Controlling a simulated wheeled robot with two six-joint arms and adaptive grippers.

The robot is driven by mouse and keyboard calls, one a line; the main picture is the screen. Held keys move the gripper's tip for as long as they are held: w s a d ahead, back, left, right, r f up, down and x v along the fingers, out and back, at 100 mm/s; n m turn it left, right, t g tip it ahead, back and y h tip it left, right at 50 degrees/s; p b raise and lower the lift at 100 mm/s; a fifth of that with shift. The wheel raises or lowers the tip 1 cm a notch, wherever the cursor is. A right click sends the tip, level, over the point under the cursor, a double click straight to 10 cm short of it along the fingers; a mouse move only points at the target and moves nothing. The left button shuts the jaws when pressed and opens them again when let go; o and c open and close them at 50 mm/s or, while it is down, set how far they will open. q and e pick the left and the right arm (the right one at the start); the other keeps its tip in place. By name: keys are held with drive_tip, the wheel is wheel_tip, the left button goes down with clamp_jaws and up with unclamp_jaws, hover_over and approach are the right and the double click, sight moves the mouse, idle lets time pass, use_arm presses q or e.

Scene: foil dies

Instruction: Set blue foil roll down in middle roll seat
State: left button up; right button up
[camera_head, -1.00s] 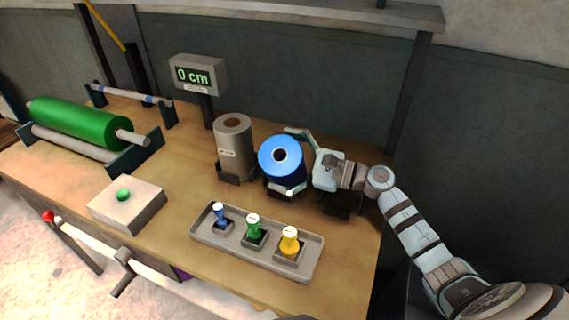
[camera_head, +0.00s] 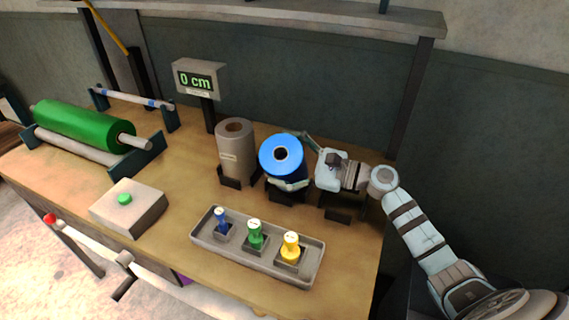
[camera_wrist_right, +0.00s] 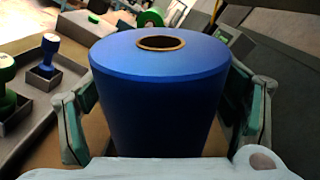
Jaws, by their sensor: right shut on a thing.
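The blue foil roll (camera_head: 281,156) is upright with a slight tilt, at the middle roll seat (camera_head: 286,192), a dark holder on the bench. I cannot tell whether its bottom touches the seat. My right gripper (camera_head: 290,160) is shut around the roll from the right side. In the right wrist view the blue roll (camera_wrist_right: 160,95) fills the space between the fingers of my right gripper (camera_wrist_right: 160,110), with its open core facing up. The roll hides most of the middle seat. My left gripper is not in view.
A grey roll (camera_head: 235,150) stands in the seat just left of the blue one. The right seat (camera_head: 338,212) looks empty under my gripper. In front is a tray (camera_head: 210,238) with blue, green and yellow stamps. A green roll (camera_head: 80,125) lies on a stand at left.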

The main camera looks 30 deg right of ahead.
wheel_tip(320, 180, up, 18)
drive_tip(key=p, duration=0.3)
drive_tip(key=w+d+f+m+h, duration=0.1)
drive_tip(key=f+m, duration=0.1)
drive_tip(key=f, duration=0.1)
drive_tip(key=w+d+f+m+t+h+p, duration=0.1)
drive_tip(key=w+f+m, duration=0.1)
drive_tip(key=f+m, duration=0.1)
drive_tip(key=w+d+f+m, duration=0.1)
drive_tip(key=f+m, duration=0.2)
drive_tip(key=shift+w+d+t+h, duration=0.15)
drive_tip(key=shift+d+t+h, duration=0.15)
drive_tip(key=shift+d+h, duration=0.1)
drive_tip(key=shift+a+f, duration=0.1)
wheel_tip(320, 180, down, 6)
drive_tip(key=b, duration=0.5)
drive_tip(key=shift+f+b, duration=2.25)
drive_tip(key=shift+f, duration=0.05)
idle(0.4)
drive_tip(key=o, duration=1.9)
drive_tip(key=shift+s, duration=0.2)
